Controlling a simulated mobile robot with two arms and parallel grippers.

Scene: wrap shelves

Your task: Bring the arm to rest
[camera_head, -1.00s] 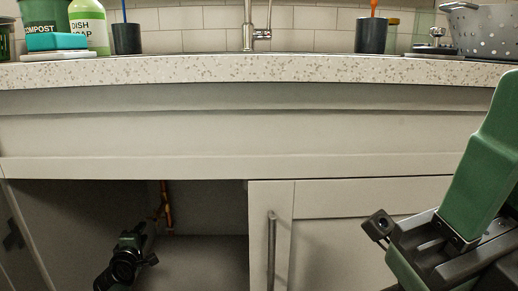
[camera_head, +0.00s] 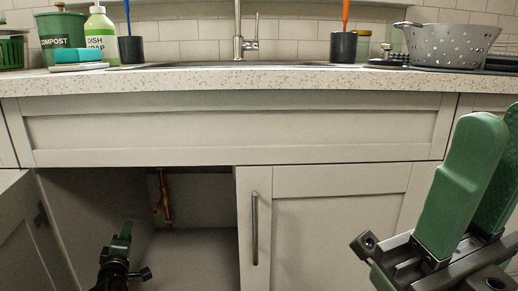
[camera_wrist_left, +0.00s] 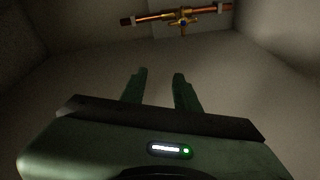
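My left gripper (camera_head: 124,230) is inside the open lower cabinet, near its left wall. In the left wrist view its two green fingers (camera_wrist_left: 159,76) stand apart with nothing between them, so it is open and empty. They point toward the cabinet's back, and the copper pipe (camera_wrist_left: 210,16) with its valve lies beyond them, apart from the fingertips. My right gripper (camera_head: 488,128) is close to the camera at the right, its green fingers pointing up. It is partly cut off by the picture edge, and its gap does not show clearly.
The copper pipe also shows in the head view (camera_head: 163,195). An open door (camera_head: 22,235) stands left of the opening; a closed door (camera_head: 335,215) with a bar handle is to the right. The counter (camera_head: 250,82) above holds a compost bin, soap bottle, dark cups and grey colander (camera_head: 450,45).

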